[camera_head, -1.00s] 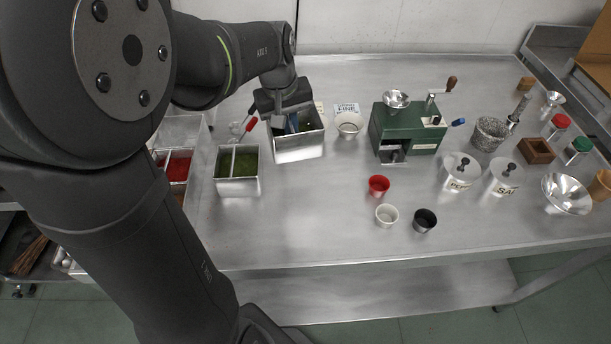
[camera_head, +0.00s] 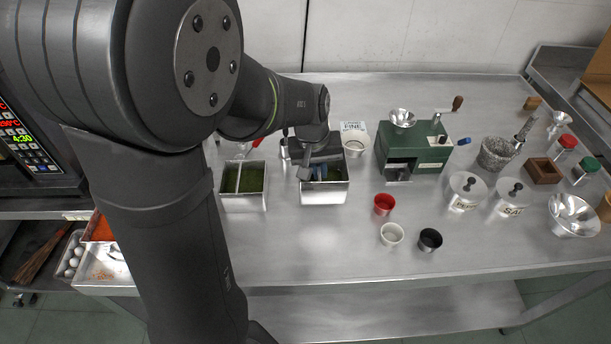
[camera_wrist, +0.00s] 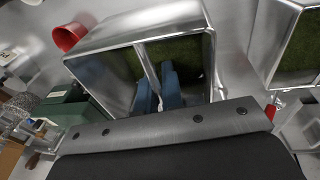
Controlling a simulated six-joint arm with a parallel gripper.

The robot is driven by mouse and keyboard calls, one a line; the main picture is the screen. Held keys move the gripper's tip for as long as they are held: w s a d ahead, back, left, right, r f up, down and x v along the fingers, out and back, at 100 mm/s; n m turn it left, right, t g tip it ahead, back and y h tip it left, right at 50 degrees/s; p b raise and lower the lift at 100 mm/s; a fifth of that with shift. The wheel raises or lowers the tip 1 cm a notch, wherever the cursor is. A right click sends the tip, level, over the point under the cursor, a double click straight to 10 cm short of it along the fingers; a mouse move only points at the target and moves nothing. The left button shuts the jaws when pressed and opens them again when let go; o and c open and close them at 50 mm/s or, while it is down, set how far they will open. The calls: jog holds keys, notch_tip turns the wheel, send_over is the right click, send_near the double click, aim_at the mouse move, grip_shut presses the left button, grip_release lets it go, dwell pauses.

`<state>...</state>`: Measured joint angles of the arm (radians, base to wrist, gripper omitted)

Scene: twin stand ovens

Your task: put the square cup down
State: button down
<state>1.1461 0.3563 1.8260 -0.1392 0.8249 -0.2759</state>
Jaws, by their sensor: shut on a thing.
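The square cup (camera_head: 324,196) is a shiny metal box with a thin middle divider and green stuff inside. It stands upright on or just above the steel table; I cannot tell whether its base touches. It also shows in the wrist view (camera_wrist: 113,82). My gripper (camera_head: 311,172) reaches down into it from above. In the wrist view its two blue fingers (camera_wrist: 158,90) are shut on the divider, one on each side. The finger ends are partly hidden inside the cup.
A similar divided metal box (camera_head: 243,203) stands close on the left. A red cup (camera_head: 384,204), a white cup (camera_head: 391,234) and a black cup (camera_head: 430,239) stand to the right. A green grinder (camera_head: 415,148) is behind them. The table front (camera_head: 310,250) is clear.

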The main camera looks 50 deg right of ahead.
jog(key=w+f, duration=0.1)
jog(key=w, duration=0.1)
jog(key=w+f, duration=0.1)
jog(key=shift+w+d+f, duration=0.1)
jog(key=shift+w+f, duration=0.1)
jog(key=shift+w, duration=0.2)
jog(key=shift+f, duration=1.95)
jog(key=c, duration=1.6)
grip_release()
jog(key=shift+o, duration=0.2)
notch_tip(320, 180, up, 12)
jog(key=a, duration=0.2)
jog(key=shift+w, duration=0.2)
